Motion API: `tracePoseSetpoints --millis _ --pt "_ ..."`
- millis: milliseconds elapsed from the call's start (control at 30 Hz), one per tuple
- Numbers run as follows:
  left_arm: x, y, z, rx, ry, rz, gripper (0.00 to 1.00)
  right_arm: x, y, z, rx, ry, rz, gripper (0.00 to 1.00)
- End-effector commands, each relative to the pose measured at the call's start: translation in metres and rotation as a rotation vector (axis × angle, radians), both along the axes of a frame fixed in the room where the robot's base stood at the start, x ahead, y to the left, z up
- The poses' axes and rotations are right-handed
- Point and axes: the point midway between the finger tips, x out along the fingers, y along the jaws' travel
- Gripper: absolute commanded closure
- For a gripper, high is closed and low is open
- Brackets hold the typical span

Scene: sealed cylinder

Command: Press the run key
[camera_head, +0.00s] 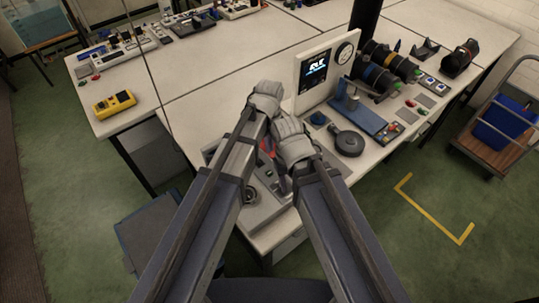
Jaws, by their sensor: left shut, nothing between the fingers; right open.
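A grey console (262,214) sits at the near edge of the bench, with a dark round knob (250,196) and small controls on it. I cannot make out which control is the run key; my arms and grippers cover much of the console. My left gripper (266,98) is the higher one, shut and empty, over the far side of the console. My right gripper (288,134) is just below and right of it, open, close beside it. Its fingertips are hard to see. A bit of red (265,146) shows between the two arms. I cannot tell whether either gripper touches the console.
A display panel (317,68) with a lit screen and a gauge stands behind the grippers. A blue-based stand (366,120), a dark round disc (349,143) and several dark cylinders (379,77) are to the right. A yellow device (114,104) lies left. Bare bench (195,105) lies left of the grippers.

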Motion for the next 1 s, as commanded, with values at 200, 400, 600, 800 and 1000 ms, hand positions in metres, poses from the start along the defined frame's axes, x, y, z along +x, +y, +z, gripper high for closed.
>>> tracePoseSetpoints --millis 200,400,600,800,1000 --pt "0.000 0.000 -0.023 0.000 0.000 0.000 1.00 0.000 0.000 -0.023 0.000 0.000 -0.001 0.50" --pt "0.000 0.000 -0.050 0.000 0.000 0.000 1.00 0.000 0.000 -0.050 0.000 0.000 -0.002 0.50" --pt "0.000 0.000 -0.079 0.000 0.000 0.000 1.00 0.000 0.000 -0.079 0.000 0.000 -0.002 0.50" --pt "0.000 0.000 -0.107 0.000 0.000 0.001 1.00 0.000 0.000 -0.107 0.000 0.000 -0.002 0.50" --pt "0.000 0.000 -0.131 0.000 0.000 0.001 1.00 0.000 0.000 -0.131 0.000 0.000 -0.002 0.50"
